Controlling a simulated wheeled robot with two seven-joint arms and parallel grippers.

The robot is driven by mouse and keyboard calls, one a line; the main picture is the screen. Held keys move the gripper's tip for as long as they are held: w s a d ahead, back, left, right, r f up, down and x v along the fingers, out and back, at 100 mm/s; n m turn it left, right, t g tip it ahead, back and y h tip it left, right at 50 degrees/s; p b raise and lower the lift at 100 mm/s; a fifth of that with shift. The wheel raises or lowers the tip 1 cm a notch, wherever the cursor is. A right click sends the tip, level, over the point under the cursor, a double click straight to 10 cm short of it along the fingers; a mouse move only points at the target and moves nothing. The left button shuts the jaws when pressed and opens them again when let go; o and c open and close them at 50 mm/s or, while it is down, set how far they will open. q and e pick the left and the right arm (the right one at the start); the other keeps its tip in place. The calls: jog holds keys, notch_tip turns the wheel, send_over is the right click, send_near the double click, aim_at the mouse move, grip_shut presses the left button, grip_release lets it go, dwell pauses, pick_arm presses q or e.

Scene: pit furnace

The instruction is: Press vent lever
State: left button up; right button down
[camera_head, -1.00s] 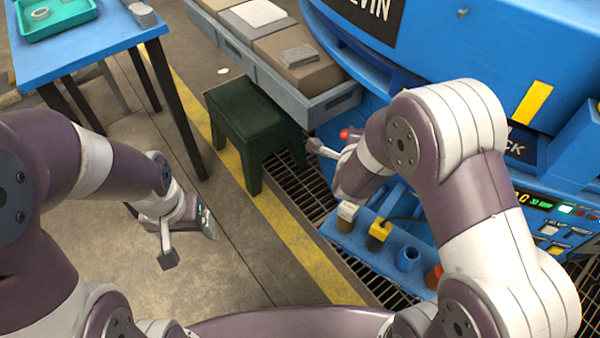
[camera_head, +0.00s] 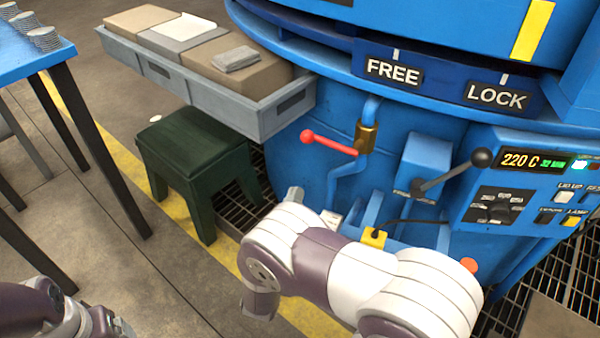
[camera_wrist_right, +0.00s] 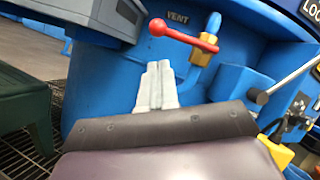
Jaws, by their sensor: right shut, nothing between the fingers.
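The vent lever (camera_head: 330,143) is a red handle with a ball end on a brass valve, on a blue pipe of the furnace. It points left and also shows in the right wrist view (camera_wrist_right: 183,35), under the word VENT. My right gripper (camera_head: 294,194) is below and left of the lever in the head view, mostly hidden by my arm. In the wrist view its pale fingers (camera_wrist_right: 159,68) are shut and empty. Their tips are below the red handle, with a visible gap in the picture. Part of my left arm shows at the bottom left; its fingers are out of view.
The blue furnace (camera_head: 395,160) carries a black-knobbed lever (camera_head: 455,170) and a control panel (camera_head: 520,180) right of the vent lever. A grey tray (camera_head: 270,113) of boxes juts out at left, above a green stool (camera_head: 195,150). A blue table (camera_head: 30,62) stands far left.

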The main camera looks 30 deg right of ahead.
pick_arm(q)
jog(key=shift+f+b, duration=0.8)
jog(key=shift+f, duration=0.05)
pick_arm(e)
jog(key=x, duration=0.9)
pick_arm(q)
jog(key=shift+f, duration=0.1)
pick_arm(e)
jog(key=shift+w+d+r, duration=0.1)
jog(key=shift+r, duration=0.05)
